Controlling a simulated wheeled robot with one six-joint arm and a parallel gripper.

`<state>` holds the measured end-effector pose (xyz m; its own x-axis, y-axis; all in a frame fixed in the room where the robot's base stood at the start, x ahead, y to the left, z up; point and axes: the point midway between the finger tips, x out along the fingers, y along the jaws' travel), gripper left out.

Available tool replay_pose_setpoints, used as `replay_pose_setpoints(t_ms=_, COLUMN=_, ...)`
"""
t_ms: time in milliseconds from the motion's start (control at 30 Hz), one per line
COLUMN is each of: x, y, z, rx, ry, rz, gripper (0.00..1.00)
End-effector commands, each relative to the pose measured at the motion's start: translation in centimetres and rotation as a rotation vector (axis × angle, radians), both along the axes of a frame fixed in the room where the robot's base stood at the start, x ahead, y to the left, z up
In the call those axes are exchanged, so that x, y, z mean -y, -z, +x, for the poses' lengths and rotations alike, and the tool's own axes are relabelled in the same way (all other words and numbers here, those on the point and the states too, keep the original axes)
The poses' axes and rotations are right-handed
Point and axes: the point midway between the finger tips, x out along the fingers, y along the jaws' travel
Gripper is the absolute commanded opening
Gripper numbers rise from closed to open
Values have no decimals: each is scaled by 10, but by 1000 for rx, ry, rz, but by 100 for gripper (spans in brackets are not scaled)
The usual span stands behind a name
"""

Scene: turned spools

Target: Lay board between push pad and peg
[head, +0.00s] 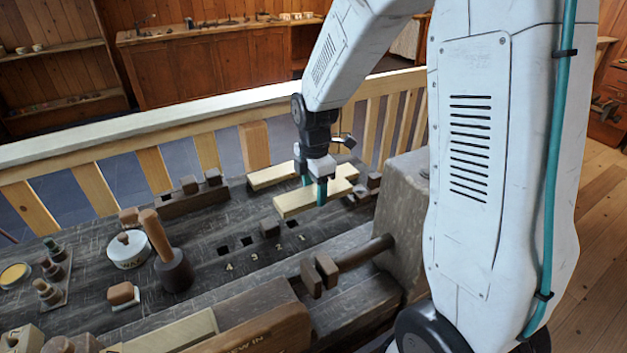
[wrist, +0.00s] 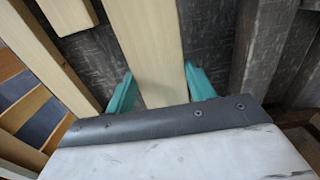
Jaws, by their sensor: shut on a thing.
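A pale board (head: 296,204) is in my gripper (head: 314,192), whose teal fingers straddle its width near its right part. In the wrist view the board (wrist: 150,45) runs away between both fingers (wrist: 158,90). It is over the dark bench, behind the numbered row of holes; whether it touches the bench is unclear. A dark square peg (head: 269,228) stands up at the hole marked 2, in front of the board. A small dark block (head: 361,194), possibly the push pad, is just right of the board's end; I cannot be sure.
Another pale board (head: 268,177) lies behind. A mallet (head: 173,268), a white round tin (head: 128,249) and turned spools (head: 48,290) are at left. A wooden screw with blocks (head: 320,273) juts out in front. A large block (head: 405,190) stands right. Bench around the holes is clear.

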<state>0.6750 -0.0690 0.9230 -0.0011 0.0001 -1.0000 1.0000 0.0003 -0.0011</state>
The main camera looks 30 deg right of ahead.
Motion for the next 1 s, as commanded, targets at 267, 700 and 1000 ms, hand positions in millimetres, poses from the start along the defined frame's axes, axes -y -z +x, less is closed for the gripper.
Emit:
replay_pose_setpoints(t_ms=267, x=0, y=23, z=0, rx=-1, ry=0, rz=0, gripper=29)
replay_pose_setpoints(t_ms=700, x=0, y=51, z=0, rx=-1, ry=0, rz=0, gripper=29)
replay_pose_setpoints(t_ms=1000, x=0, y=55, z=0, rx=1, ry=0, rz=0, gripper=29)
